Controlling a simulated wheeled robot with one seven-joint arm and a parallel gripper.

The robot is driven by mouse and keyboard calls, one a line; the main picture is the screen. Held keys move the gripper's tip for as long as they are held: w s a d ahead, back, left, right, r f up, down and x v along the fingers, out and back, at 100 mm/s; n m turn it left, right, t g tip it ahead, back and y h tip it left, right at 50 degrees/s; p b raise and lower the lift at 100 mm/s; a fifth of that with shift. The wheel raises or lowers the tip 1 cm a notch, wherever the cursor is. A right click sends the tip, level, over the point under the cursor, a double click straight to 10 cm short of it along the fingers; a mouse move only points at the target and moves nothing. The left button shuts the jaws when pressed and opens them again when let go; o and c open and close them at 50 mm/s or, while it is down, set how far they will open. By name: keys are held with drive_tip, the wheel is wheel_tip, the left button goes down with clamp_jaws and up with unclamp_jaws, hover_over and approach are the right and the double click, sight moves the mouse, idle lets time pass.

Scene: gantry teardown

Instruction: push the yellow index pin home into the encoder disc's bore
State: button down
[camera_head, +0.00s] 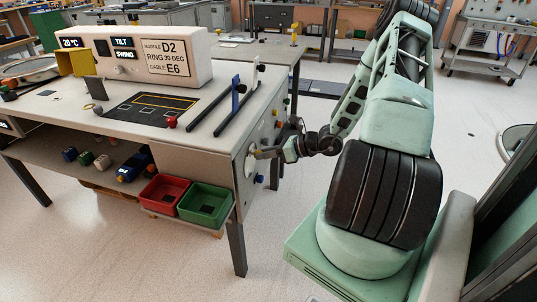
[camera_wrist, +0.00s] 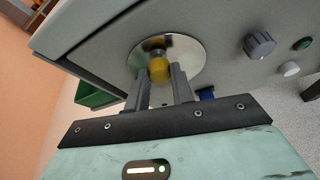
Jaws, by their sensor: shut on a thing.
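The encoder disc (camera_wrist: 188,58) is a round shiny metal plate on the side panel of the bench; it also shows in the head view (camera_head: 250,163). The yellow index pin (camera_wrist: 159,70) stands out from the disc, in front of a round metal part near its middle. My gripper (camera_wrist: 164,82) is at the disc with its two grey fingers on either side of the yellow pin, shut on it. In the head view my gripper (camera_head: 262,154) reaches the panel from the right. The bore itself is hidden behind the pin, and I cannot tell how deep the pin sits.
A dark knob (camera_wrist: 259,45), a green button (camera_wrist: 302,44) and a white knob (camera_wrist: 290,69) stick out of the panel beside the disc.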

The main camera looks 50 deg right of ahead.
drive_tip(key=shift+w, duration=0.25)
drive_tip(key=shift+w+a, duration=0.25)
drive_tip(key=shift+w, duration=0.05)
drive_tip(key=c, duration=1.1)
unclamp_jaws()
drive_tip(key=shift+w, duration=0.1)
drive_tip(key=p+v, duration=0.1)
drive_tip(key=v, duration=0.6)
drive_tip(key=f+v, duration=0.1)
drive_tip(key=v, duration=0.6)
drive_tip(key=s+p+v, duration=0.1)
drive_tip(key=v, duration=0.6)
drive_tip(key=shift+a+f+p, duration=0.1)
drive_tip(key=shift+f+p, duration=0.2)
